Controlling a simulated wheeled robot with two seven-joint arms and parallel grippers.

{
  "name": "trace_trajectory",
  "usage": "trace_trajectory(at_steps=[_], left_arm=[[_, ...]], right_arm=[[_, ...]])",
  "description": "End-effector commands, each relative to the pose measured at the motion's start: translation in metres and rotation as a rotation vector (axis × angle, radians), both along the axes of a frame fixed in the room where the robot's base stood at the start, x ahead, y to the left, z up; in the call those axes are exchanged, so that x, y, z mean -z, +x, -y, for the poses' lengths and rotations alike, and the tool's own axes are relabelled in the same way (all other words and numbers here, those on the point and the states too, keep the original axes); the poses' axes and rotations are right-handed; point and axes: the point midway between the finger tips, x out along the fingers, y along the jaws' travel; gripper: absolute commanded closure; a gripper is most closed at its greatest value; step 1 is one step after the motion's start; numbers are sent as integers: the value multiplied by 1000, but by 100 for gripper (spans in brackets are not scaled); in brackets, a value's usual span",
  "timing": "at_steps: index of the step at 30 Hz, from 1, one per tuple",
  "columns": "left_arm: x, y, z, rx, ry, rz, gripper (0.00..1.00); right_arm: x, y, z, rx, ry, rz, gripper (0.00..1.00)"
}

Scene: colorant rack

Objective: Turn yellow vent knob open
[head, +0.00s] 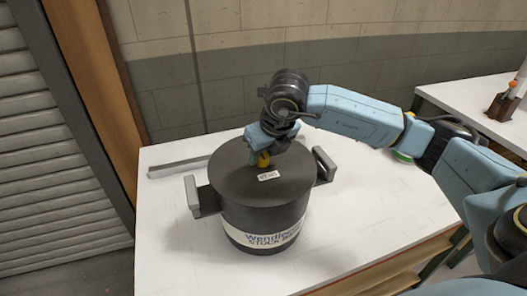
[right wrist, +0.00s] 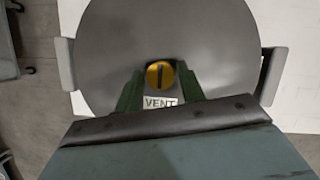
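The yellow vent knob (right wrist: 160,75) sits on the grey lid of the dark stock pot (head: 265,215), above a white VENT label (right wrist: 160,102). A dark slot or ridge on the knob runs up and down in the right wrist view. In the head view the knob (head: 263,160) is partly hidden by my right gripper (head: 262,157), which points down at it. In the right wrist view the two green fingers (right wrist: 160,88) are apart, one on each side of the knob. I cannot tell whether they touch it. My left gripper is in neither view.
The pot has grey handles on its left (head: 193,196) and right (head: 324,163). It stands on a white table (head: 375,215). A grey bar (head: 178,167) lies behind it at the left. A second white table (head: 470,97) stands at the right.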

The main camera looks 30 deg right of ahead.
Motion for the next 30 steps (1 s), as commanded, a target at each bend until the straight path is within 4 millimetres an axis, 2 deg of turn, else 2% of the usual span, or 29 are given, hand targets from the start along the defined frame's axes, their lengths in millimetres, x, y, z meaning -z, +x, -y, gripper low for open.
trace_trajectory(at_steps=[1,7,19,30], left_arm=[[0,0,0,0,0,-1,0],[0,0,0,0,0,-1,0],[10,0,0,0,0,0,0],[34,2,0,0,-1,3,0]], right_arm=[[0,0,0,0,0,0,68],[0,0,0,0,0,1,93],[1,1,1,-82,1,3,93],[1,1,3,-381,1,5,93]])
